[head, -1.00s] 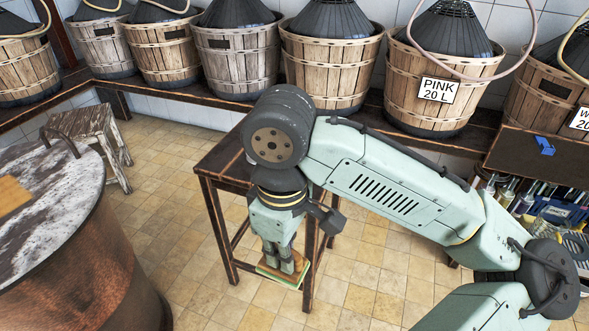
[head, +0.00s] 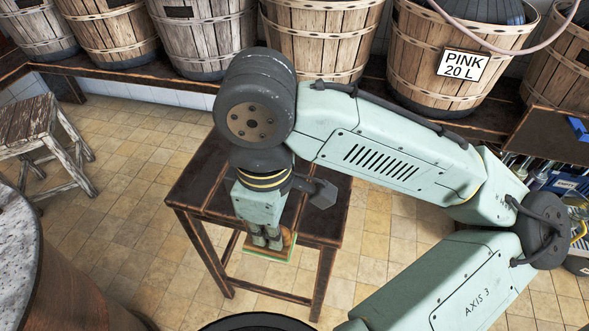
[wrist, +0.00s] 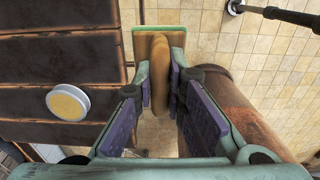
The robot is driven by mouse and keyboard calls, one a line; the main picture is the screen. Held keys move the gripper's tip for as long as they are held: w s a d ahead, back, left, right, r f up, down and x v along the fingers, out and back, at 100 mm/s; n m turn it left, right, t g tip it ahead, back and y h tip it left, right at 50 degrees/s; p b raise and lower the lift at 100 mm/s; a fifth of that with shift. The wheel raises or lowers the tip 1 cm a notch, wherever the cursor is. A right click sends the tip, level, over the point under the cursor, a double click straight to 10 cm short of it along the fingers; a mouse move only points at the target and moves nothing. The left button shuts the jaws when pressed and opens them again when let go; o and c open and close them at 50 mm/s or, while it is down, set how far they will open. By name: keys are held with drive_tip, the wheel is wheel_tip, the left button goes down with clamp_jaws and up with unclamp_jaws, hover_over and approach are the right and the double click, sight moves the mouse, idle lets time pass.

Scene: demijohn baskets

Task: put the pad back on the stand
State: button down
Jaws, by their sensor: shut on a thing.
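The pad is a small wooden block with a handle and a green-edged underside. My gripper (head: 266,236) is shut on its handle, which shows between the fingers in the wrist view (wrist: 160,75). The pad (head: 289,240) hangs level, in front of the near edge of a dark wooden table-like stand (head: 200,185). In the wrist view the stand's slatted top (wrist: 50,65) lies to the left, and the pad is over floor tiles, apart from it. My arm hides part of the stand's top in the head view.
A round pale-yellow, white-rimmed thing (wrist: 68,103) sits on the slats. A round marble-topped table (head: 20,240) stands at left, near a worn stool (head: 40,140). Large baskets (head: 325,45) line a shelf behind. Tiled floor (head: 130,200) is open between.

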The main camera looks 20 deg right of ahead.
drive_tip(key=shift+w+d+r+p, duration=0.45)
drive_tip(key=shift+w+p, duration=0.1)
drive_tip(key=shift+p, duration=0.7)
drive_tip(key=w+d+p, duration=0.2)
drive_tip(key=w+d, duration=0.1)
drive_tip(key=w+d+f+p, duration=0.1)
drive_tip(key=w+d+p, duration=0.1)
drive_tip(key=w+d, duration=0.1)
drive_tip(key=w+d+f+p, duration=0.1)
drive_tip(key=w+d+p, duration=0.1)
drive_tip(key=w+d, duration=0.1)
drive_tip(key=shift+w+f, duration=0.1)
drive_tip(key=shift+w, duration=0.75)
drive_tip(key=f, duration=0.1)
drive_tip(key=f+p, duration=0.1)
drive_tip(key=f, duration=0.1)
drive_tip(key=shift+w+d, duration=0.2)
drive_tip(key=shift+f, duration=0.35)
drive_tip(key=shift+f, duration=0.1)
drive_tip(key=c, duration=2.1)
unclamp_jaws()
drive_tip(key=o, duration=0.5)
drive_tip(key=shift+c, duration=0.2)
